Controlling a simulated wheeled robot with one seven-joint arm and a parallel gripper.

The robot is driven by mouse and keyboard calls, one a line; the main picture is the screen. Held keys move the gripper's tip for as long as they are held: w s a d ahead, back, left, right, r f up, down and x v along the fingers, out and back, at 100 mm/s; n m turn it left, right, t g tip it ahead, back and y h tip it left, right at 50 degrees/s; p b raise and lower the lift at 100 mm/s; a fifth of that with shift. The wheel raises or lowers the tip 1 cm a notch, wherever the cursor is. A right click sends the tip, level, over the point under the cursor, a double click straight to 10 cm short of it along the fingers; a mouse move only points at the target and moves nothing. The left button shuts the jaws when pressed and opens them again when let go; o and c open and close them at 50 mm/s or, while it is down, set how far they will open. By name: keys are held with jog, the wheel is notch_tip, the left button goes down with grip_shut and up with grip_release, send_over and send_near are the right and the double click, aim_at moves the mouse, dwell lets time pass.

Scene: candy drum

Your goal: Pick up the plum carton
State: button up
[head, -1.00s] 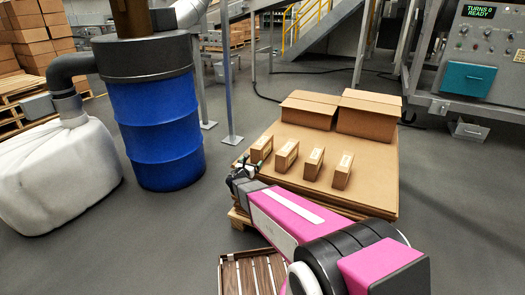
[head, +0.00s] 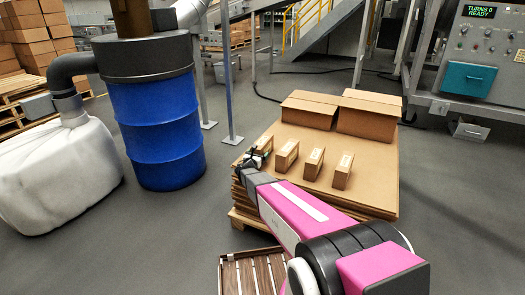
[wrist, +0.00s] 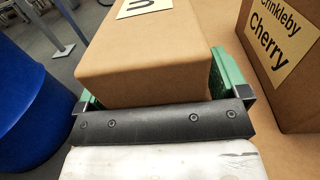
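The leftmost of the small brown cartons (head: 268,142) stands on the cardboard-topped pallet stack, partly hidden by my gripper (head: 255,158) in the head view. In the wrist view, this carton (wrist: 145,65) sits between my gripper's green-padded fingers (wrist: 160,95), one on each side. The fingers stand wide apart; the right one shows beside the carton, and the left one is mostly hidden. I see no clear squeeze on the carton. Its label is cut off, with only a "U" readable, so I cannot confirm that it is the plum carton.
A carton labelled "Crinkleby Cherry" (wrist: 278,50) stands close on the right. Two more small cartons (head: 314,162) (head: 343,170) stand farther right. Larger boxes (head: 368,115) are behind them. A blue drum (head: 153,130) stands left of the stack, and a slatted crate (head: 252,272) is in front.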

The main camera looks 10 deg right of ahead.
jog(key=c, duration=1.1)
jog(key=shift+r, duration=0.1)
